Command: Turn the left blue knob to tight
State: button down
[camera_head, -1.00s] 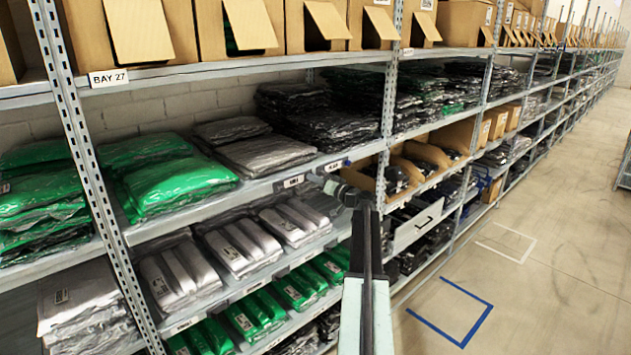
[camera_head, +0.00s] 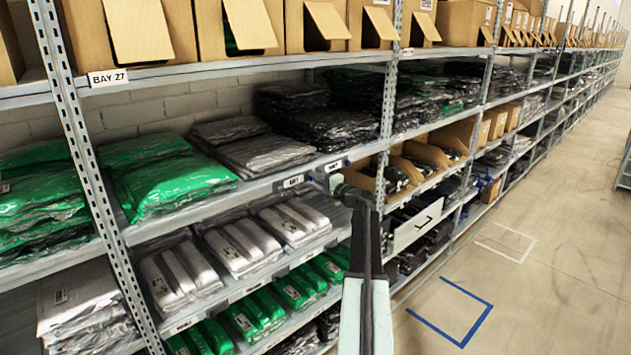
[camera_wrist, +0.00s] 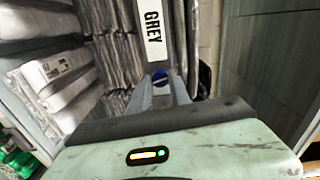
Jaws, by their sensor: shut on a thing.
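A small blue knob (camera_wrist: 160,76) with a pale stripe shows in the wrist view, at the lower end of the white GREY label (camera_wrist: 152,30) as pictured. My gripper (camera_wrist: 162,86) has its two fingers on either side of the knob, shut on it. Part of the knob is hidden between the fingers. In the head view my gripper (camera_head: 333,184) is at the shelf's front edge, just below a white label (camera_head: 333,166). The knob is too small and covered to make out there.
Grey bagged garments (camera_head: 262,150) and green ones (camera_head: 180,180) lie on the shelf behind the edge. White packs (camera_head: 245,248) fill the shelf below. A perforated steel upright (camera_head: 390,90) stands beyond my arm.

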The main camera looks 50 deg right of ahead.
jog(key=shift+m, duration=1.5)
jog(key=c, duration=1.2)
grip_release()
jog(key=s, duration=0.7)
jog(key=shift+s+a, duration=0.3)
jog(key=shift+s, duration=0.1)
